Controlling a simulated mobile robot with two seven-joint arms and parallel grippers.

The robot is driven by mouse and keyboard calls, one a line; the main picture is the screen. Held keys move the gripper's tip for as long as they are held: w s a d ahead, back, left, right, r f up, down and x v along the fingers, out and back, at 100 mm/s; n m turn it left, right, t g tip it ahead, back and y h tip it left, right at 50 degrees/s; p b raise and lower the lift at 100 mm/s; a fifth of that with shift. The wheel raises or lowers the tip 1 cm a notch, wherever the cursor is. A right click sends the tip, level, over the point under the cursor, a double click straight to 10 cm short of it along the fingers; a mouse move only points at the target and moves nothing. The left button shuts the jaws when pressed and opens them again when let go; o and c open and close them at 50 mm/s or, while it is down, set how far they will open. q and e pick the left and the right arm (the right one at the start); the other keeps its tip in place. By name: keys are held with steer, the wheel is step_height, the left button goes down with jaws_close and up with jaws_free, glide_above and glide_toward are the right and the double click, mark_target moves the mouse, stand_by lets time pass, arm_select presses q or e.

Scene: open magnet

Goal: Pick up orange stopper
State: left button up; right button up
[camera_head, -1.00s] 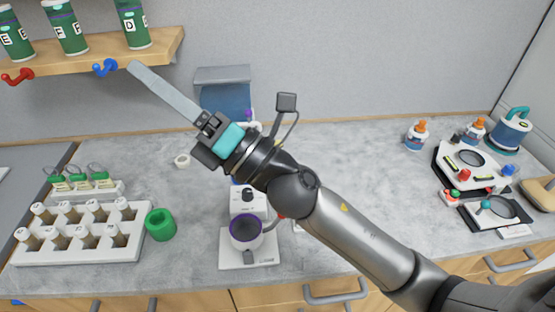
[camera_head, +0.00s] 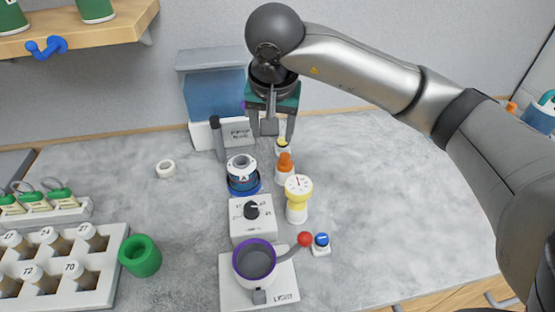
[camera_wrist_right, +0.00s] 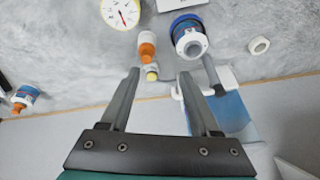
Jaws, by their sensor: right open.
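The orange stopper (camera_head: 285,161) tops a small white bottle (camera_head: 283,178) standing on the counter behind the yellow-rimmed dial. In the right wrist view the orange stopper (camera_wrist_right: 147,49) sits just above and left of the gap between my fingertips. My right gripper (camera_head: 272,132) is open with fingers pointing down, above and behind the stopper. It also shows open and empty in the wrist view (camera_wrist_right: 160,74). A small yellow-capped item (camera_wrist_right: 152,75) lies near its left fingertip. My left gripper is not in view.
A blue-and-white round device (camera_head: 242,176) and a dark upright handle (camera_head: 217,138) stand left of the gripper. The yellow dial (camera_head: 298,198) stands in front of the stopper. A blue-tanked machine (camera_head: 215,97) is behind. The counter to the right is clear.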

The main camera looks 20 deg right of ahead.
steer(key=d, duration=0.2)
steer(key=h, duration=0.1)
glide_above(285, 155)
steer(key=s+a, duration=0.2)
step_height(285, 155, down, 8)
steer(key=shift+d+x, duration=0.15)
steer(key=shift+x, duration=1.35)
steer(key=shift+d+x, duration=0.15)
steer(key=shift+x, duration=1.3)
steer(key=shift+s+r, duration=0.1)
steer(key=shift+c, duration=0.4)
jaws_close()
